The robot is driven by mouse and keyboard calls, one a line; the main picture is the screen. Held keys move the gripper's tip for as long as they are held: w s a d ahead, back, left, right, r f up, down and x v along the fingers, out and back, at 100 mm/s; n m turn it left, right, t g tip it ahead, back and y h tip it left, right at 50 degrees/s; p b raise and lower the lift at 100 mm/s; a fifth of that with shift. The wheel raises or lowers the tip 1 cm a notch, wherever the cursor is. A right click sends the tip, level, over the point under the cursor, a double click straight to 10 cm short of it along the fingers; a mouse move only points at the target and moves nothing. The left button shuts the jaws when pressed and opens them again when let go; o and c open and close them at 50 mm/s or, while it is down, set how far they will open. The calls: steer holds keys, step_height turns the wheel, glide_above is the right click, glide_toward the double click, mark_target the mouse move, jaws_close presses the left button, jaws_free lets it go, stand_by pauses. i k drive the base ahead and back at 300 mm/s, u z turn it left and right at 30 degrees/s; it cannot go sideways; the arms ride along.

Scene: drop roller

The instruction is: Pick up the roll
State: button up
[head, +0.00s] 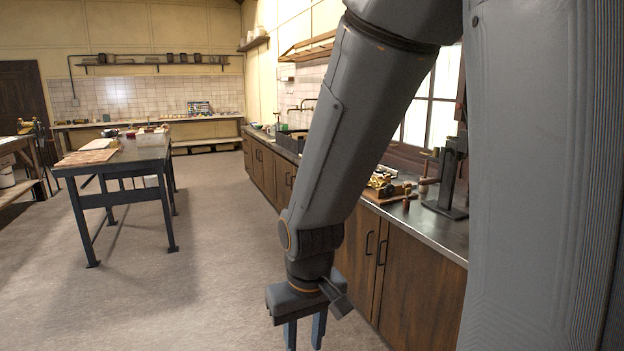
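My gripper (304,334) hangs pointing down at the bottom of the head view, in front of the wooden cabinets and over the floor. Its two blue-grey fingers stand apart, with a gap between them that looks empty. The fingertips run to the lower picture edge, so their ends are not clearly seen. I cannot make out a roll for certain. My arm hides part of the counter.
The dark counter (440,232) runs along the right wall above wooden cabinets (408,270). Brass items (384,186) and a dark upright press (450,180) stand on it. A work table (130,150) with boards stands at left. The floor (215,250) between is clear.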

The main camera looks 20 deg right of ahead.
mark_target(374, 182)
steer(key=u, duration=0.2)
steer(key=i, duration=1.6)
steer(key=z, duration=0.8)
steer(key=i, duration=0.9)
steer(key=z, duration=1.6)
steer(key=i, duration=0.95)
steer(key=z, duration=0.15)
